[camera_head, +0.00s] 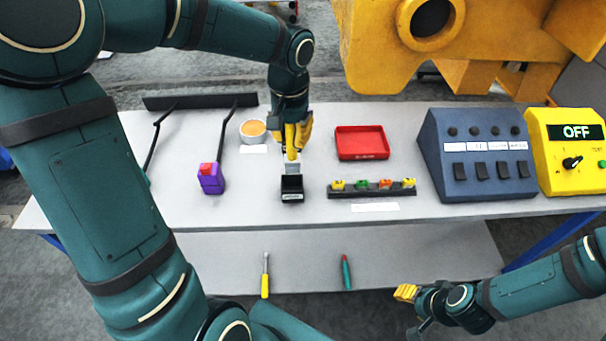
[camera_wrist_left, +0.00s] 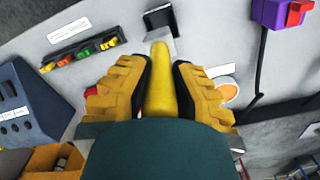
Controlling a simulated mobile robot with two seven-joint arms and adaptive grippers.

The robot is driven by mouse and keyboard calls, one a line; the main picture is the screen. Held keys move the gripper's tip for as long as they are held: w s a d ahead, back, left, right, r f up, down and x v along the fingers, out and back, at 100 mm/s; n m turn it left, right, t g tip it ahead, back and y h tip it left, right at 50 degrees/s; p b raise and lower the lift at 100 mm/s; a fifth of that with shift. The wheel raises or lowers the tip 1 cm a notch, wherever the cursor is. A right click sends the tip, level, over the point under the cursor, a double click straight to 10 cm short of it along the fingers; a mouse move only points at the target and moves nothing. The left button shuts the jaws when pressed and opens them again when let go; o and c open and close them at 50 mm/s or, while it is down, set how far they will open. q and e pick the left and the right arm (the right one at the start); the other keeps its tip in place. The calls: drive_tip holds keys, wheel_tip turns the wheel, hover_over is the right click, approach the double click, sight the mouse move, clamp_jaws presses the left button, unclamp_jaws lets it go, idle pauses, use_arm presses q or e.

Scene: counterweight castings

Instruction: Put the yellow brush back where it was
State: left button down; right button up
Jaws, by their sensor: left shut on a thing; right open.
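The yellow brush (camera_head: 292,154) is between the fingers of my left gripper (camera_head: 296,140), which is shut on it above the table. In the left wrist view the brush (camera_wrist_left: 160,80) runs lengthwise between the two yellow fingers (camera_wrist_left: 160,95). In the head view this black holder (camera_head: 291,194) stands just in front of the gripper. I cannot tell whether the brush touches the plate. My right gripper (camera_head: 405,294) is open and empty at lower right, clear of the table.
A white bowl with orange contents (camera_head: 253,131) and a purple block (camera_head: 210,180) are left of the holder. A red tray (camera_head: 361,143) and a rack of coloured pieces (camera_head: 372,190) are right. A blue switch box (camera_head: 474,155) stands further right. Two screwdriver-like tools lie lower down.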

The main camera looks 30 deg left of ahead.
sight(291, 166)
use_arm(q)
drive_tip(key=shift+w+a+f, duration=0.15)
drive_tip(key=shift+w+f, duration=0.05)
drive_tip(key=f, duration=0.3)
drive_tip(key=f+b, duration=0.1)
drive_tip(key=f, duration=0.1)
drive_tip(key=shift+s, duration=0.3)
wheel_tip(291, 166, down, 4)
drive_tip(key=shift+r+b, duration=0.25)
drive_tip(key=shift+b, duration=0.1)
drive_tip(key=shift+w+f, duration=0.1)
drive_tip(key=shift+f, duration=0.15)
drive_tip(key=shift+f, duration=0.1)
drive_tip(key=c, duration=1)
unclamp_jaws()
